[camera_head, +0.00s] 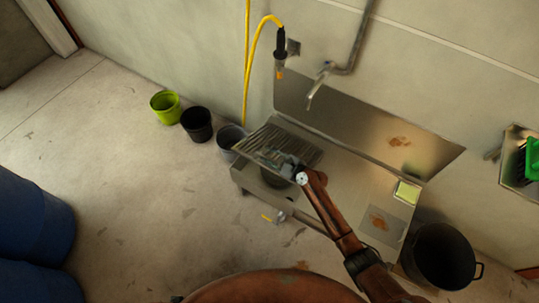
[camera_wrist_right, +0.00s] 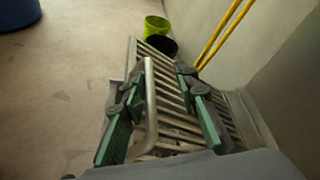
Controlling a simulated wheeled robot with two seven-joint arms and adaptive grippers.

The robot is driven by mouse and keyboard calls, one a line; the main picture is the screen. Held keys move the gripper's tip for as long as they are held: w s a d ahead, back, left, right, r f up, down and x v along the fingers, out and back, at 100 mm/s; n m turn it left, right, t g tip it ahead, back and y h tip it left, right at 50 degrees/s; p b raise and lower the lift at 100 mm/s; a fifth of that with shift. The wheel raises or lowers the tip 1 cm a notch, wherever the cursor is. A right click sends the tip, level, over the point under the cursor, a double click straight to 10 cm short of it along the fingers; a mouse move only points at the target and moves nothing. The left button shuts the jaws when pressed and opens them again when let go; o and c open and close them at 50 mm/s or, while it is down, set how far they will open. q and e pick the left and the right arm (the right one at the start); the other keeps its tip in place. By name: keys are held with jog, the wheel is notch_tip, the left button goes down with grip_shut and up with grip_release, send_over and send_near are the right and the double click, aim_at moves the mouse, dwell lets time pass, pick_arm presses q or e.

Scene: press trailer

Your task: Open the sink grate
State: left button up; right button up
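The slatted metal sink grate (camera_head: 285,140) is at the left end of the steel sink unit (camera_head: 350,185). My right gripper (camera_head: 272,158) is over the grate's front part and hides some of its slats. In the right wrist view the gripper (camera_wrist_right: 160,80) has its two green-padded fingers apart. A bent metal bar (camera_wrist_right: 151,105) at the grate's near side runs between them, nearer the left finger. The grate's slats (camera_wrist_right: 170,88) show below and beyond the fingers. I cannot tell whether the grate is raised from its seat. My left gripper is not in view.
A faucet (camera_head: 318,85) and a yellow hose (camera_head: 255,45) are on the wall above. Lime (camera_head: 166,106), black (camera_head: 196,124) and grey (camera_head: 231,138) buckets stand left of the sink. A black pot (camera_head: 443,256) stands right. Blue barrels (camera_head: 35,225) are at lower left.

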jog(key=shift+d+r, duration=0.1)
jog(key=shift+d, duration=0.05)
jog(key=shift+p+v, duration=0.75)
jog(key=shift+v, duration=0.35)
jog(key=shift+p+v, duration=1.15)
jog(key=shift+v, duration=1.1)
jog(key=shift+p+v, duration=0.45)
jog(key=shift+v, duration=0.55)
jog(key=shift+s, duration=0.15)
